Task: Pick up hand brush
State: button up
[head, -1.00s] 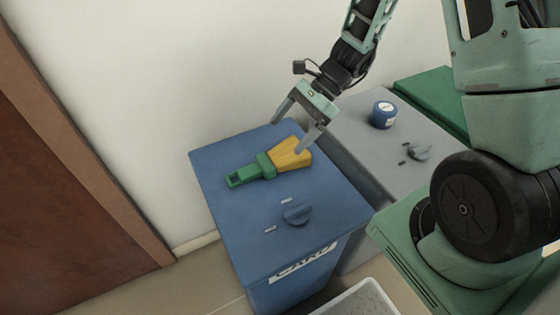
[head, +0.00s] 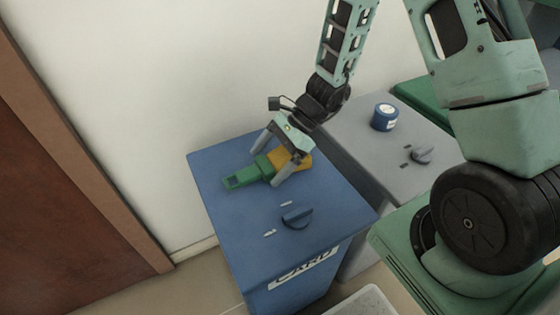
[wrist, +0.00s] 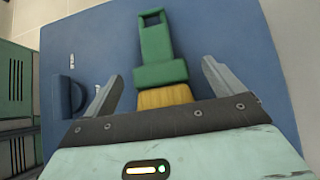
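The hand brush has a green handle (head: 245,174) and a yellow bristle end (head: 283,157). It lies flat on the blue bin's lid (head: 235,215), towards its back half. My gripper (head: 264,164) is open over the brush, with one finger on each side of it near where the handle meets the bristles. In the wrist view the green handle (wrist: 156,45) points away between the two spread fingers (wrist: 162,85), with a gap on each side. The gripper's body hides most of the bristles there.
The blue bin's lid has a dark blue knob (head: 297,217). A grey bin (head: 375,150) stands to its right with a blue round container (head: 384,117) and a grey knob (head: 422,154) on top. A wall is behind. A pale tray (head: 362,303) shows at the bottom.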

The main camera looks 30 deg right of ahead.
aim_at(270, 161)
jog(key=c, duration=1)
notch_tip(270, 161, up, 10)
jog(key=shift+p, duration=1.25)
